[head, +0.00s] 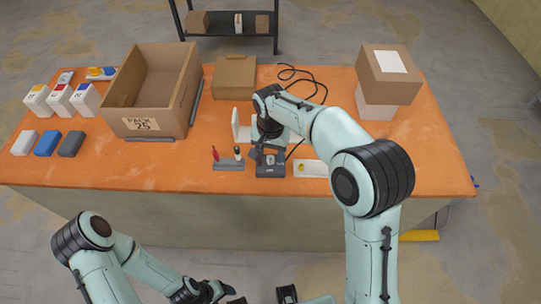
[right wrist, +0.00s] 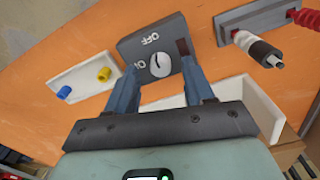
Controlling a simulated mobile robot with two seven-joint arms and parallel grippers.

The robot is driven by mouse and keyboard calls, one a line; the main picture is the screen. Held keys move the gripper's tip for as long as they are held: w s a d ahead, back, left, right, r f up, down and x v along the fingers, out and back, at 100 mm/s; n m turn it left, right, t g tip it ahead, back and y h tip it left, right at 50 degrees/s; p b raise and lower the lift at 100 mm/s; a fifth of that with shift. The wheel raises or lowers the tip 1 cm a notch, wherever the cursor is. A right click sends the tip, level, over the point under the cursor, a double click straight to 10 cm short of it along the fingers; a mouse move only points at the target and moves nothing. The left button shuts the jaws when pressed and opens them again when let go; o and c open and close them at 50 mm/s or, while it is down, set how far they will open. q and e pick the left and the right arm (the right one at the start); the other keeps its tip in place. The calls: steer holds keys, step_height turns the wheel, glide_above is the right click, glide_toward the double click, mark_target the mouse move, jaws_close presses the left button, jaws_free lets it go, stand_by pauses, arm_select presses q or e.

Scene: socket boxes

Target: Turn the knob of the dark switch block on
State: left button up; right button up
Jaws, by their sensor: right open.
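The dark switch block (head: 270,172) stands near the table's front edge, in the middle. In the right wrist view the block (right wrist: 135,45) shows a round white knob (right wrist: 160,65) and the words OFF and ON. Which word the knob's mark points at is too small to tell. My right gripper (head: 256,152) is open over the block. In the right wrist view its two fingers (right wrist: 158,72) stand on either side of the knob, with nothing gripped; whether they touch it I cannot tell. My left gripper (head: 212,291) is low in front of the table, and its jaws are unclear.
Beside the block are a grey holder (head: 229,167) with red and white plugs and a white plate (head: 310,169) with yellow and blue knobs. A large open carton (head: 185,80) stands left, stacked boxes (head: 390,75) right. A black cable (head: 300,75) lies behind.

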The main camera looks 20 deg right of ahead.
arm_select(q)
steer(key=shift+f, duration=0.1)
arm_select(e)
steer(key=shift+f, duration=0.75)
jaws_close()
